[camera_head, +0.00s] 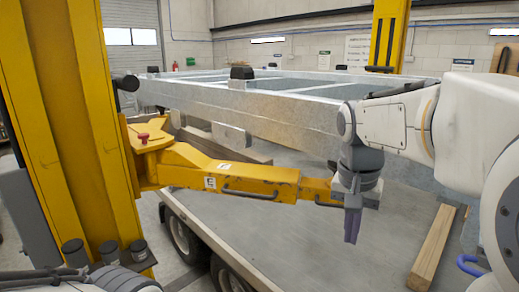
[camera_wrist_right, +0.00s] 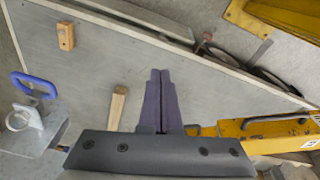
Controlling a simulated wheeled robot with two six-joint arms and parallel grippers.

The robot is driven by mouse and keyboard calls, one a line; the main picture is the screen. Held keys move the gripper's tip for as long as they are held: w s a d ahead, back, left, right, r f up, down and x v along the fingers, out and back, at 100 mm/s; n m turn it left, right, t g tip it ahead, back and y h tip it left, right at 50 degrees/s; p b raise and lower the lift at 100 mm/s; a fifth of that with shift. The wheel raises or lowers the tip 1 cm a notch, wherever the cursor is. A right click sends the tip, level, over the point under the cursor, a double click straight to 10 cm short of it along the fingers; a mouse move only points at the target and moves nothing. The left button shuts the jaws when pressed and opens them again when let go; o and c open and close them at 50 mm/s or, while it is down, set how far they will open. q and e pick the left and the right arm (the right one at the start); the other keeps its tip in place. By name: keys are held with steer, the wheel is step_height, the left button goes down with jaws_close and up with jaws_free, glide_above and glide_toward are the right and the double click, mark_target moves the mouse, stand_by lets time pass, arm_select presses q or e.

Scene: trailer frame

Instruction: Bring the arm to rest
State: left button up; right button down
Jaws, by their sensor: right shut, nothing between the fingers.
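My right arm (camera_head: 400,122) comes in from the right in the head view, bent down at the wrist. My right gripper (camera_head: 352,226) points downward in front of the end of a yellow lift arm (camera_head: 245,178). Its dark purple fingers are together, with nothing between them. In the right wrist view the fingers (camera_wrist_right: 160,100) are also closed side by side, above a grey flat deck. A white and grey part of my left arm shows at the bottom left of the head view, but its gripper is out of view.
A galvanised trailer frame (camera_head: 240,105) lies across the back, close to my right arm. A yellow lift post (camera_head: 65,110) stands at left. A wooden beam (camera_head: 432,247) lies on the grey deck (camera_head: 290,245). A purple-handled object (camera_wrist_right: 35,86) is at left in the wrist view.

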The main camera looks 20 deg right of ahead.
steer(key=s+a+f+n+y+b, duration=0.1)
steer(key=a+f+n+b, duration=0.2)
steer(key=a+f+n, duration=0.5)
arm_select(q)
step_height(320, 180, down, 10)
steer(key=b, duration=0.5)
steer(key=shift+r, duration=0.25)
arm_select(e)
steer(key=s+a+f+n+y, duration=0.1)
steer(key=s+a+f+n, duration=0.7)
steer(key=s+a+f, duration=0.4)
steer(key=a+f, duration=0.2)
steer(key=a, duration=0.2)
steer(key=shift+s+a+f+n+g, duration=0.15)
steer(key=shift+s+f+n+g, duration=0.15)
steer(key=shift+g, duration=0.1)
